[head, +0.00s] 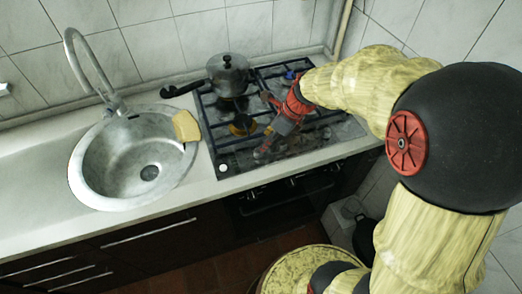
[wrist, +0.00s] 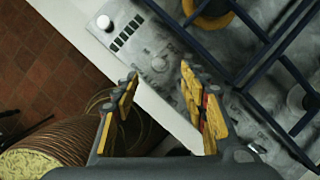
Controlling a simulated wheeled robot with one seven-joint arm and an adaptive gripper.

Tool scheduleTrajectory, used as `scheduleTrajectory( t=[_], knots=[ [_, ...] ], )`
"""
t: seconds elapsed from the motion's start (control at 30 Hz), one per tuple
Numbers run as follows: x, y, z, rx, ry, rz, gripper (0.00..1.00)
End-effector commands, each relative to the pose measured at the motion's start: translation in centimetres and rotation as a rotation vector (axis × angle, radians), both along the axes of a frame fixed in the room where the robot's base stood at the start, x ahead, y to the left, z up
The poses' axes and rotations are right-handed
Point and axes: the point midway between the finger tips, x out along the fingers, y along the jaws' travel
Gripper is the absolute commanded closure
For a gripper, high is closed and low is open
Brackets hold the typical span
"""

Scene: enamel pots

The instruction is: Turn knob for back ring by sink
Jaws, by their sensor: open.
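The gas hob (head: 219,140) is set in the counter right of the sink (head: 82,178). A dark pressure cooker (head: 229,78) stands on its back ring on the sink side. A round white knob (head: 223,168) sits at the hob's front corner nearest the sink; it also shows at the top of the wrist view (wrist: 104,22). A second, greyer knob (wrist: 158,65) lies along the panel, just beyond my open fingertips. My gripper (wrist: 159,80) is open and empty, its yellow-padded fingers apart. In the head view my gripper (head: 264,148) is over the hob's front part.
Dark pan-support bars (wrist: 245,75) rise beside the panel, right of my fingers in the wrist view. A yellow sponge or cloth (head: 186,126) lies on the sink rim. The counter's front edge and tiled floor (wrist: 45,60) lie on the other side.

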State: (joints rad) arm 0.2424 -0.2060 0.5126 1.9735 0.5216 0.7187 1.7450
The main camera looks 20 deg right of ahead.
Motion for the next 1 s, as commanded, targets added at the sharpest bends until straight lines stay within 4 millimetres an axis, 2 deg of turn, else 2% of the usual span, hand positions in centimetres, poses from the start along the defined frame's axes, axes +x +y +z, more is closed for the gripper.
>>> scheduleTrajectory(
  t=[0.17, 0.53, 0.87, 1.0],
  knots=[
    [0.3, 0.4, -1.6, 0.001, 0.004, 0.002, 0.56],
    [1.7, 1.8, -6.6, -0.001, 0.004, 0.003, 0.56],
    [2.0, 2.1, -7.1, -0.001, 0.001, 0.003, 0.56],
    [2.0, 2.1, -7.1, -0.001, 0.001, 0.003, 0.63]
  ],
)
